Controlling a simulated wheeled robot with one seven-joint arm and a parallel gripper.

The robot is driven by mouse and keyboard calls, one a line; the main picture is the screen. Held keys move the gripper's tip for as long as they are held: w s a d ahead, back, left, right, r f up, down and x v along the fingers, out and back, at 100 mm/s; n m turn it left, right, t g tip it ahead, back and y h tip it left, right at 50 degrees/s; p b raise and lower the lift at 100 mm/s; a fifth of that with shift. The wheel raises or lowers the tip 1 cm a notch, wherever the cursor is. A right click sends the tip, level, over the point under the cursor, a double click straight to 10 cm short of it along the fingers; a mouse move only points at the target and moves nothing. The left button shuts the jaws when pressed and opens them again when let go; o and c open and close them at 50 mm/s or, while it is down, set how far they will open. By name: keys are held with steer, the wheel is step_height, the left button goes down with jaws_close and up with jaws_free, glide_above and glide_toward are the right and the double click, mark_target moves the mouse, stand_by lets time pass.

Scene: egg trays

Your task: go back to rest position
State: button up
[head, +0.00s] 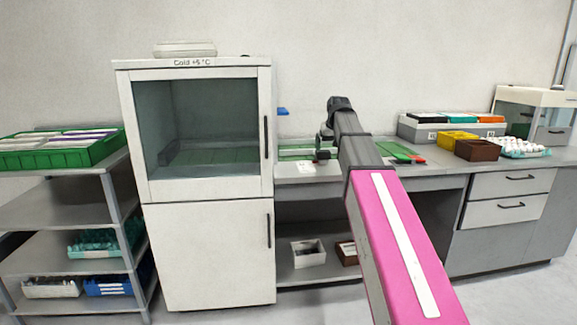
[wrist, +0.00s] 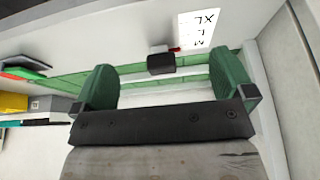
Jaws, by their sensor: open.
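My gripper (head: 324,146) is over the grey counter right of the cold cabinet, at the end of my pink arm, which reaches forward across the head view. In the wrist view its two green fingers (wrist: 165,84) stand wide apart with nothing held between them. Beyond the fingers are green strips, a small black block (wrist: 161,64) with a red part beside it, and a white size card (wrist: 199,30) with handwritten letters. My arm hides part of the counter in the head view.
The white cold cabinet (head: 200,250) stands shut just left of my arm. A shelf rack (head: 60,203) with green trays is at far left. On the right counter are a yellow box (head: 457,138), a brown box (head: 478,150) and an egg tray (head: 525,152). Open floor lies in front.

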steer(key=s+f+g, duration=0.1)
steer(key=s+f, duration=0.8)
steer(key=f, duration=0.5)
steer(key=s+d+f+m+g, duration=0.1)
steer(key=s+f+g, duration=0.1)
steer(key=s+f, duration=0.8)
steer(key=s+d+f+g, duration=0.1)
steer(key=s+f, duration=0.9)
steer(key=f, duration=0.8)
steer(key=shift+f+m+g+h, duration=0.3)
steer(key=shift+f, duration=0.1)
steer(key=shift+d, duration=0.1)
